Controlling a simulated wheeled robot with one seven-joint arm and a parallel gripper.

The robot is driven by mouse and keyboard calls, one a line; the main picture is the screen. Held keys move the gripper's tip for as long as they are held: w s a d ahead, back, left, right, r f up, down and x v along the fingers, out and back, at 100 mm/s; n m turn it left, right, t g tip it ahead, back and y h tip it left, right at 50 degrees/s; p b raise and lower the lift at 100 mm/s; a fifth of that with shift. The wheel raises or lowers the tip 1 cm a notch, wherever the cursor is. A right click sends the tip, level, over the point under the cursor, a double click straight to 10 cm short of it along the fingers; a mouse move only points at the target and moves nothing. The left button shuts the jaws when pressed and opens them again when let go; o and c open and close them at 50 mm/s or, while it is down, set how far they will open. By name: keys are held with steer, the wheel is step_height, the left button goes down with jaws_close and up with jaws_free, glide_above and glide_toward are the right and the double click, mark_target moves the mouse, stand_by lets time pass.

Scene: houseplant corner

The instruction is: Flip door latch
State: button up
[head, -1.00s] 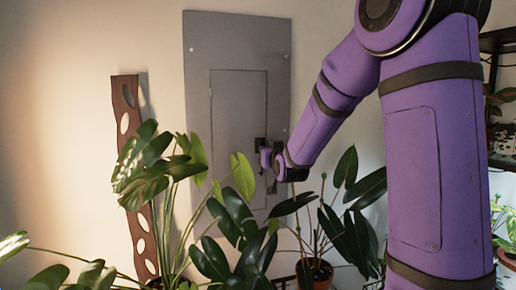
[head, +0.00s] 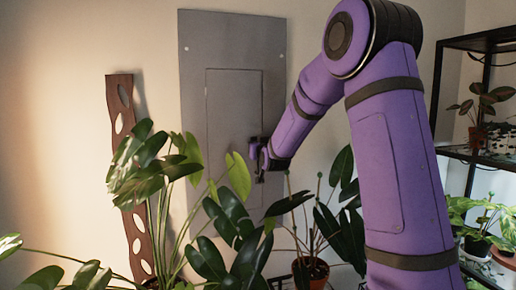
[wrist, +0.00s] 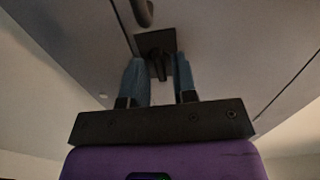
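The door latch is a small dark lever (wrist: 158,66) on a dark square plate (wrist: 154,41), seen in the wrist view on the grey panel door (head: 232,105). My gripper (wrist: 162,70) has its two blue-grey fingers apart, one on each side of the lever. A narrow gap seems to show beside the lever, and I cannot tell whether either finger touches it. In the head view my gripper (head: 259,157) is at the right edge of the panel door and covers most of the latch. The door looks flush with its frame.
A curved dark handle (wrist: 143,12) is near the latch plate. Large leafy plants (head: 235,225) stand in front of the panel, below my gripper. A brown board with holes (head: 126,130) leans on the wall at left. A black plant shelf (head: 480,42) stands at right.

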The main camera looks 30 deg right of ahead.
jaws_close()
steer(key=shift+m, duration=0.4)
steer(key=m, duration=0.7)
steer(key=shift+m, duration=0.3)
steer(key=m, duration=0.4)
steer(key=shift+m, duration=0.3)
steer(key=m, duration=0.4)
steer(key=shift+m, duration=0.4)
